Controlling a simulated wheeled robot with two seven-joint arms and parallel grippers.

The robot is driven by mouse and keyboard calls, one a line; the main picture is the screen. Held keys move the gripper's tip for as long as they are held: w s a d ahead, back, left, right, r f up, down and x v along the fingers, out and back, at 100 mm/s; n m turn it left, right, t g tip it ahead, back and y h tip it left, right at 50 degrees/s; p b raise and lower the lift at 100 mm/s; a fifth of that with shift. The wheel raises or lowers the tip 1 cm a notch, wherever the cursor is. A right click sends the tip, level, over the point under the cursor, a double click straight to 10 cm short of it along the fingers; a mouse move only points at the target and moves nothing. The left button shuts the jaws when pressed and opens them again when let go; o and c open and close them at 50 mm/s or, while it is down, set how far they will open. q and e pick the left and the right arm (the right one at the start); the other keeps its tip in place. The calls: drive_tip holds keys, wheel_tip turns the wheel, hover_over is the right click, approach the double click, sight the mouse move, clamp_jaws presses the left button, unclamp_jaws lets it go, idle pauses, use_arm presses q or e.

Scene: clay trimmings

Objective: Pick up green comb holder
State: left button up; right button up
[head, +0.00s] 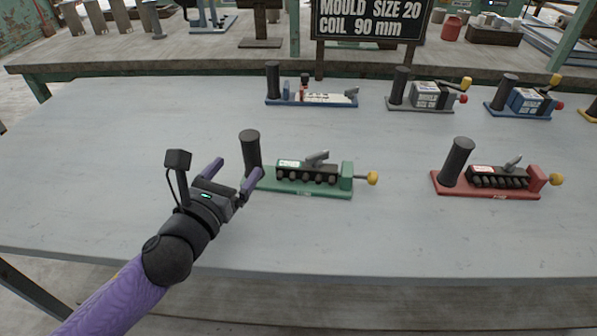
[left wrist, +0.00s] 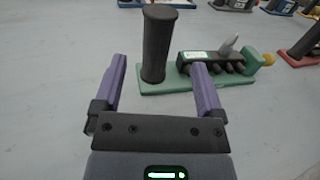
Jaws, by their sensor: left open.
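The green comb holder (head: 330,189) lies flat on the pale table in the head view. It has a green base, an upright black cylinder handle (head: 251,155) at its left end, a row of dark rollers and a yellow knob (head: 373,178) at the right. My left gripper (head: 235,172) is open and empty just left of the handle. In the left wrist view the black handle (left wrist: 157,45) stands ahead, between the lines of the two purple fingers (left wrist: 160,80) and beyond their tips. The right finger partly covers the green base (left wrist: 181,76). My right gripper is not in view.
A red holder (head: 485,192) stands to the right. Behind are a blue-based holder (head: 310,99), a grey one (head: 425,100) and another blue one (head: 524,104). A black sign (head: 367,20) stands at the back. The table's left and front are clear.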

sight(255, 143)
use_arm(q)
drive_tip(key=b+x, duration=0.2)
drive_tip(key=x, duration=0.2)
drive_tip(key=b+x, duration=0.1)
drive_tip(key=x, duration=0.3)
drive_tip(key=shift+w+f+b, duration=0.25)
drive_tip(key=shift+w+b, duration=0.05)
drive_tip(key=shift+b, duration=0.05)
drive_tip(key=shift+r, duration=0.2)
use_arm(e)
drive_tip(key=s+f, duration=0.2)
drive_tip(key=f, duration=0.1)
drive_tip(key=shift+f, duration=0.2)
use_arm(q)
drive_tip(key=shift+c, duration=0.5)
drive_tip(key=c, duration=0.7)
clamp_jaws()
use_arm(e)
drive_tip(key=shift+w+a+f, duration=0.1)
drive_tip(key=shift+w, duration=0.2)
drive_tip(key=shift+s+d, duration=0.1)
drive_tip(key=shift+d, duration=0.15)
drive_tip(key=shift+a, duration=0.25)
